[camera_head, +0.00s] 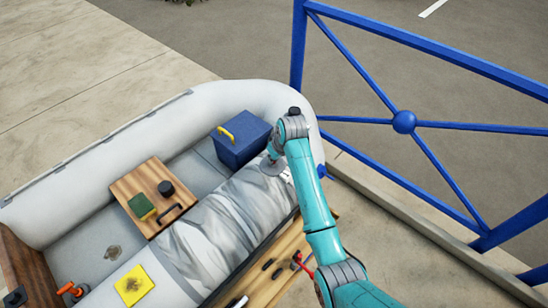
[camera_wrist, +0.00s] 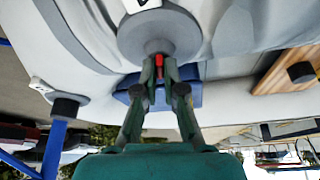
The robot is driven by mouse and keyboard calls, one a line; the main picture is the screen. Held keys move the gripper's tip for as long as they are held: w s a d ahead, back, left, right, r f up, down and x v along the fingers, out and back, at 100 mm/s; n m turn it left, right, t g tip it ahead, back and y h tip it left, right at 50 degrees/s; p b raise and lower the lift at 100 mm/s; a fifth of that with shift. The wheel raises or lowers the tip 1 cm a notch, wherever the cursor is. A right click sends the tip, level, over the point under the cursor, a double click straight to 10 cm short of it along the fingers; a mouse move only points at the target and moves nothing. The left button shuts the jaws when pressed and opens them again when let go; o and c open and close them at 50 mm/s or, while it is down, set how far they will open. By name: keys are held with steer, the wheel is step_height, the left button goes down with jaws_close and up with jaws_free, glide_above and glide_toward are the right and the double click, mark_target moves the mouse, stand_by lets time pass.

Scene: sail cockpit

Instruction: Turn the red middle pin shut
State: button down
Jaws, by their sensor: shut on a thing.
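The red pin (camera_wrist: 160,66) shows in the wrist view between my two fingertips, at the edge of a round grey disc (camera_wrist: 160,35). My gripper (camera_wrist: 159,72) is shut on the red pin. Its green fingers lean in from both sides, and the pin's far end is hidden by the fingers and disc. In the head view the grey disc (camera_head: 273,167) sits at the end of the grey cover, beside my arm. The pin cannot be made out there.
An inflatable boat (camera_head: 95,150) holds a blue box (camera_head: 240,146), a wooden board (camera_head: 140,180) with a green sponge (camera_head: 141,206), and a grey cover (camera_head: 215,228). A wooden bench (camera_head: 262,291) carries small tools. A blue railing (camera_head: 440,125) stands right of my arm.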

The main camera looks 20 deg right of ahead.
steer(key=m+h, duration=0.1)
steer(key=m, duration=0.2)
steer(key=shift+a+m, duration=0.15)
steer(key=shift+m, duration=0.25)
steer(key=m+h, duration=0.1)
steer(key=m, duration=0.2)
steer(key=shift+a+m+h, duration=0.15)
steer(key=shift+m+h, duration=0.15)
steer(key=shift+h, duration=0.1)
steer(key=m+h, duration=0.1)
steer(key=m, duration=0.2)
steer(key=shift+w+a+m+g, duration=0.1)
steer(key=shift+m+g, duration=0.2)
steer(key=shift+g, duration=0.1)
steer(key=shift+m+g+h, duration=0.6)
steer(key=shift+m, duration=1.6)
steer(key=c, duration=1.3)
jaws_free()
steer(key=shift+a+r, duration=0.1)
